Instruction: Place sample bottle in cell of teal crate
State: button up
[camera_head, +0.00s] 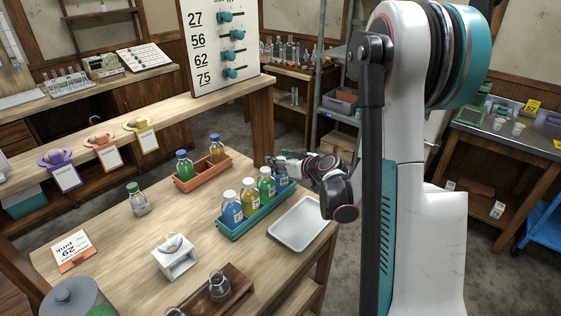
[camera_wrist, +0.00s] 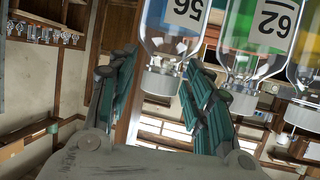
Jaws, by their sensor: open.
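The teal crate (camera_head: 262,218) stands on the wooden table and holds several white-capped bottles in a row. From the near end they are a blue bottle (camera_head: 232,210), a yellow one (camera_head: 250,196), a green one (camera_head: 267,184) and another blue one (camera_head: 281,175) at the far end. My gripper (camera_head: 281,160) is at the far blue bottle's top. In the wrist view my gripper (camera_wrist: 155,80) is open, its fingers apart on either side of the cap of the blue bottle labelled 56 (camera_wrist: 178,25). The bottle labelled 62 (camera_wrist: 262,30) is beside it. Contact cannot be told.
An orange crate (camera_head: 205,174) with two bottles stands behind the teal crate. A white tray (camera_head: 299,222) lies close on its right. A lone clear bottle (camera_head: 138,203), a white stand (camera_head: 176,258) and a wooden holder (camera_head: 213,295) are on the table.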

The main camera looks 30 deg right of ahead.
jog(key=shift+r, duration=0.1)
jog(key=shift+s+r, duration=0.15)
jog(key=shift+r, duration=0.05)
jog(key=p+v, duration=0.3)
jog(key=v, duration=0.8)
jog(key=shift+s, duration=0.3)
